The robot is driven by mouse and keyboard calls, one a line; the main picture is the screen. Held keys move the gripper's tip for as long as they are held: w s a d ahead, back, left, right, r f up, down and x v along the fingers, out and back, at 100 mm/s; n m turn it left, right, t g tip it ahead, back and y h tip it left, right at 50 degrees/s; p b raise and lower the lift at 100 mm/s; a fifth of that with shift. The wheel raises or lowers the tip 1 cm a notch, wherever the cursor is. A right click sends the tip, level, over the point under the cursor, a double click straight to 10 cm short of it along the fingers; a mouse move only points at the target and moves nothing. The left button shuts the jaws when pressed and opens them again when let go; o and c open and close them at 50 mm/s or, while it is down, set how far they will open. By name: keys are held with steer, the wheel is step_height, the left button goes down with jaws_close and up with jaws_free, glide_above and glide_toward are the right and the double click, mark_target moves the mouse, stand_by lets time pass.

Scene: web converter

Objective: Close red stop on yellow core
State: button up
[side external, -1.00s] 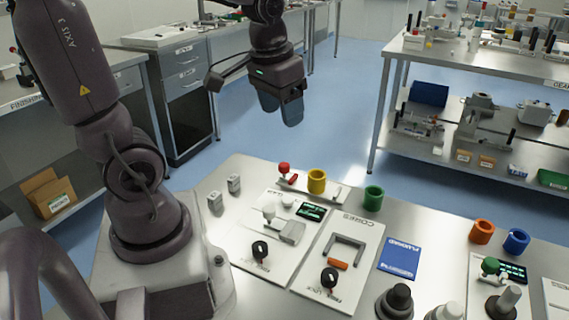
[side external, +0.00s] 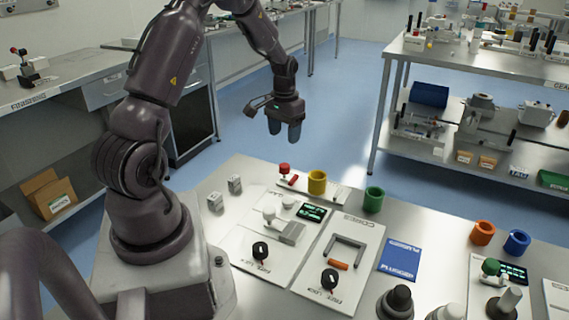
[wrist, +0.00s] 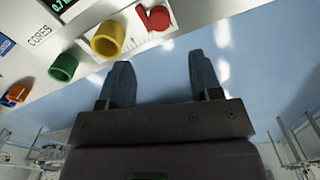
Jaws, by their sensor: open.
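The yellow core (side external: 317,182) is a hollow upright cylinder near the table's back edge; it also shows in the wrist view (wrist: 107,40). The red stop (side external: 284,168) is a red knob with a red bar beside it, just left of the yellow core; in the wrist view the red part (wrist: 155,18) is up and right of the core, apart from it. My gripper (side external: 284,130) is open and empty, in the air behind the table edge and above the core's height. Its two blue-grey fingers (wrist: 162,82) are spread in the wrist view.
A green core (side external: 373,199) stands right of the yellow one. Orange (side external: 482,232) and blue (side external: 517,242) cores stand farther right. A CORES panel (side external: 340,262) with a grey bracket and black knob lies in front. Two small metal blocks (side external: 234,184) sit at left.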

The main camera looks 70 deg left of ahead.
mark_target(285, 165)
step_height(285, 165, down, 10)
stand_by(0.4)
steer(key=c, duration=0.7)
